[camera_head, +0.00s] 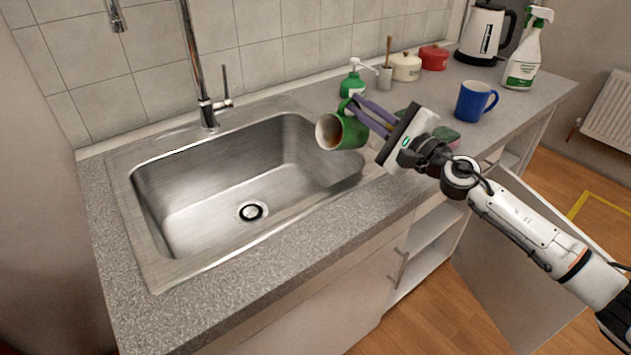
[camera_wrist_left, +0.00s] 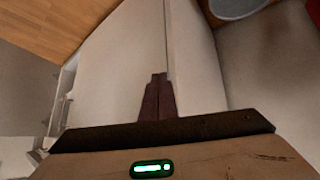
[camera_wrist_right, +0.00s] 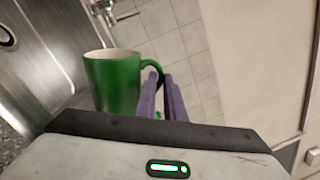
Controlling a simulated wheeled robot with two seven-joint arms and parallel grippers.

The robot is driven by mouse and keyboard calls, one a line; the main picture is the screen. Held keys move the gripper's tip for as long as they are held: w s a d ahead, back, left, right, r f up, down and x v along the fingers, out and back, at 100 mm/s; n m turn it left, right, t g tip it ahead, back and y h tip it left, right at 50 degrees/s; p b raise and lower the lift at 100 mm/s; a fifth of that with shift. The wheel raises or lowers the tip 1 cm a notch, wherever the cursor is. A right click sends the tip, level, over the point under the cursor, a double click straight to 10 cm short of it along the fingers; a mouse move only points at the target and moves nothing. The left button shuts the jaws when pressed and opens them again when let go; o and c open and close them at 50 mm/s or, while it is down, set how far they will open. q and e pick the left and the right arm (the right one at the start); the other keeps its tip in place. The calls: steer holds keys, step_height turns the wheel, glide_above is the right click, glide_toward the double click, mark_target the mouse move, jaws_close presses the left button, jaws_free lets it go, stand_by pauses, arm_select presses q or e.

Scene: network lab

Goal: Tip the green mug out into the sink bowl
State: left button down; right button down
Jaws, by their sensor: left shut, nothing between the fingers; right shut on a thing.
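The green mug (camera_head: 350,132) is held up near the right end of the sink bowl (camera_head: 190,200). It is tipped onto its side, with its mouth facing left and a brownish inside showing. I see no stream falling from it. My right gripper (camera_head: 357,108) is shut on the mug's handle. In the right wrist view the mug (camera_wrist_right: 115,85) is left of the purple fingers (camera_wrist_right: 160,92), which close on its handle. The bowl looks empty, with a drain in its floor. My left gripper (camera_wrist_left: 157,95) is shut and empty, in front of pale cabinet panels.
A tall faucet (camera_head: 207,110) stands behind the bowl. A green soap bottle (camera_head: 352,84), a brush holder (camera_head: 384,78), cream pot (camera_head: 405,67), red pot (camera_head: 433,58), kettle (camera_head: 482,38), spray bottle (camera_head: 523,60), blue mug (camera_head: 473,102) and sponge (camera_head: 447,134) stand right. The front counter is clear.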

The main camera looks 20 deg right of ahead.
mark_target(343, 124)
steer(key=shift+s+a+r+n, duration=0.1)
steer(key=shift+a+r+n, duration=0.15)
steer(key=shift+r+n, duration=0.15)
steer(key=shift+s+a+f+n+b, duration=0.3)
steer(key=shift+s+a+f+n, duration=0.05)
steer(key=shift+a+f+n, duration=0.4)
steer(key=shift+s+a+f, duration=0.1)
steer(key=shift+a, duration=0.2)
steer(key=shift+n, duration=0.25)
steer(key=shift+s+a+f+n+y+b, duration=0.2)
steer(key=shift+a+f+n+y+b, duration=0.15)
steer(key=shift+n, duration=0.2)
steer(key=shift+s+a+f+n+y+b, duration=0.15)
steer(key=shift+s+a+f+n, duration=0.05)
steer(key=shift+a+n, duration=0.3)
steer(key=shift+s+a+r+n, duration=0.1)
steer(key=shift+a+r+n, duration=0.1)
steer(key=shift+n, duration=0.15)
steer(key=shift+s+a+n+p, duration=0.1)
steer(key=shift+a+n+p, duration=0.1)
steer(key=shift+n+p, duration=0.15)
